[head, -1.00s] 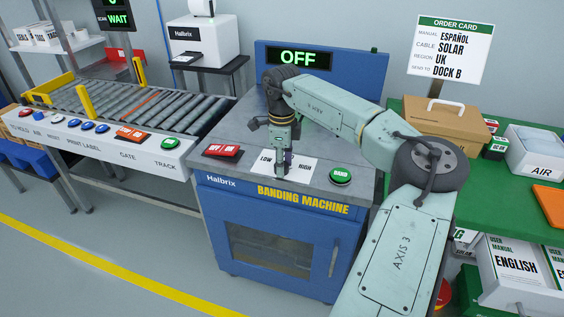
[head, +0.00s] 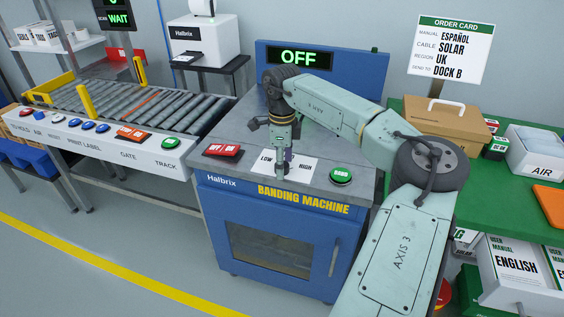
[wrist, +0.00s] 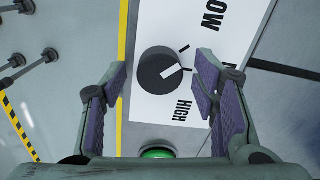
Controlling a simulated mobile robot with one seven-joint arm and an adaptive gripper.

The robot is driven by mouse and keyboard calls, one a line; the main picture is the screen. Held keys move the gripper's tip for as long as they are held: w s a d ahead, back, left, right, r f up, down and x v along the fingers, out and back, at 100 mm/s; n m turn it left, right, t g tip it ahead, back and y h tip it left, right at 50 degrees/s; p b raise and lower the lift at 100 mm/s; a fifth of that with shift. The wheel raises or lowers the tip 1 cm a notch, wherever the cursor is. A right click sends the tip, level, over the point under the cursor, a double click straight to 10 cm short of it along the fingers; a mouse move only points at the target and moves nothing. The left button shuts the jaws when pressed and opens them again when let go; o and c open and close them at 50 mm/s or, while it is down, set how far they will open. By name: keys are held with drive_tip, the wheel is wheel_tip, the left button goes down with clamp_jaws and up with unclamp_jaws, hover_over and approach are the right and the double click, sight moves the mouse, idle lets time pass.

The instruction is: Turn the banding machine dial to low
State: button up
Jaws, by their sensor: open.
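The dial (wrist: 157,74) is a round dark knob with a white pointer line, on a white label card (wrist: 160,20) on the banding machine (head: 275,240). In the wrist view its pointer faces right, between the words LOW and HIGH, towards a short dark tick. Another tick lies nearer LOW. A further label at the right is mostly hidden by a finger. My gripper (wrist: 162,72) is open, with its purple-padded fingers on either side of the dial and gaps to it. In the head view my gripper (head: 282,163) is over the card and hides the dial.
A red OFF/ON switch (head: 223,150) is left of the card and a green BAND button (head: 340,175) right of it. The machine's display (head: 298,58) reads OFF. A roller conveyor (head: 130,105) stands left; a green table (head: 500,190) stands right.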

wheel_tip(320, 180, up, 12)
drive_tip(key=shift+s, duration=0.15)
idle(0.5)
